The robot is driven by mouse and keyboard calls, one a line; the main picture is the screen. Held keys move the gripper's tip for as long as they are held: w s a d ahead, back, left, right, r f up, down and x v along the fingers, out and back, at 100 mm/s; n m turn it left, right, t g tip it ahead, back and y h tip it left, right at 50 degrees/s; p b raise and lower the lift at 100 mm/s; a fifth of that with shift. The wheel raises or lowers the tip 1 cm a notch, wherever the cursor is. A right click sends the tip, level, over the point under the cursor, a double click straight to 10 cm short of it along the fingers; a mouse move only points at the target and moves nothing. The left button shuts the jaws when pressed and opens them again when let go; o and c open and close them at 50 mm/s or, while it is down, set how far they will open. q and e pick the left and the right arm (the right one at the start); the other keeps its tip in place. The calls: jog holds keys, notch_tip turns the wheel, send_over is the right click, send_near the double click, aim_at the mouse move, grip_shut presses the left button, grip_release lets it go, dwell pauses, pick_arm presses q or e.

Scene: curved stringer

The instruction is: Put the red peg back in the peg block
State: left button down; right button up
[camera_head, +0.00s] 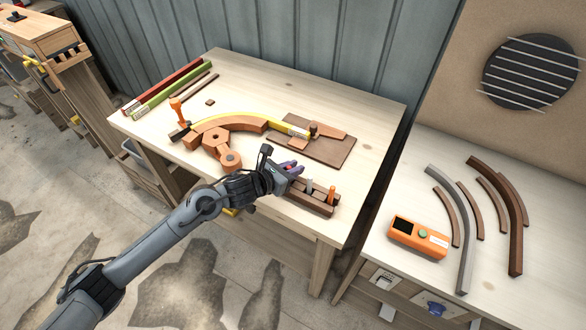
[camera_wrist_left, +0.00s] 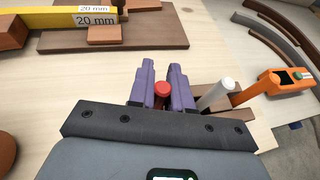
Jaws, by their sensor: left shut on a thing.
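My left gripper (camera_head: 291,168) has purple fingers, which also show in the left wrist view (camera_wrist_left: 163,75). The brown wooden peg block (camera_head: 309,202) lies near the table's front edge, just below and right of the fingertips. A pale grey peg (camera_head: 309,187) and an orange peg (camera_head: 331,194) stand in it. I cannot tell whether the red peg's lower end is in the block. My right gripper is not in view.
A brown board (camera_head: 335,150) lies behind the block, with a yellow strip (camera_head: 280,125) reaching onto it along curved wooden pieces (camera_head: 230,122). The right-hand bench holds an orange device (camera_head: 417,237) and curved strips (camera_head: 465,220). The table's back right is clear.

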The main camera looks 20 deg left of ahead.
pick_arm(q)
jog(key=shift+f, duration=0.15)
jog(key=c, duration=1.1)
grip_release()
jog(key=shift+o, duration=0.2)
